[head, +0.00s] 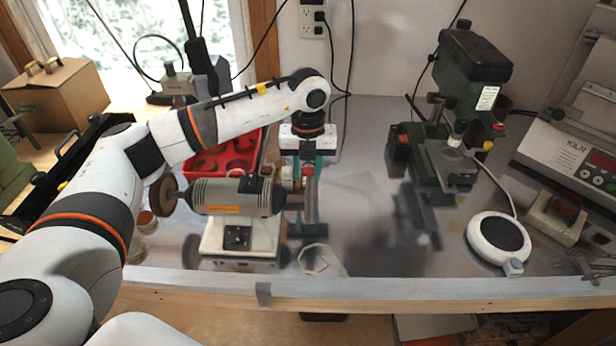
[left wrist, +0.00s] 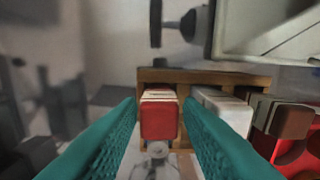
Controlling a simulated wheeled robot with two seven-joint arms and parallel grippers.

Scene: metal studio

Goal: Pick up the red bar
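The red bar (left wrist: 159,121) shows end-on in the left wrist view, standing in a small wooden holder (left wrist: 240,79). A white bar (left wrist: 226,112) and a brown bar (left wrist: 291,121) stand to its right. My left gripper (left wrist: 160,104) is open, with one teal finger on each side of the red bar and small gaps showing. In the head view the left gripper (head: 305,162) points down behind the bench grinder, and the red bar (head: 307,171) shows as a small patch by its fingers; most of the holder is hidden. My right gripper is not in view.
A bench grinder (head: 236,198) stands just in front of the left gripper. A red tray (head: 228,157) lies behind it. A drill press (head: 474,62), a round white device (head: 497,238) and a kiln controller (head: 570,150) stand to the right. The metal bench (head: 360,215) is clear in the middle.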

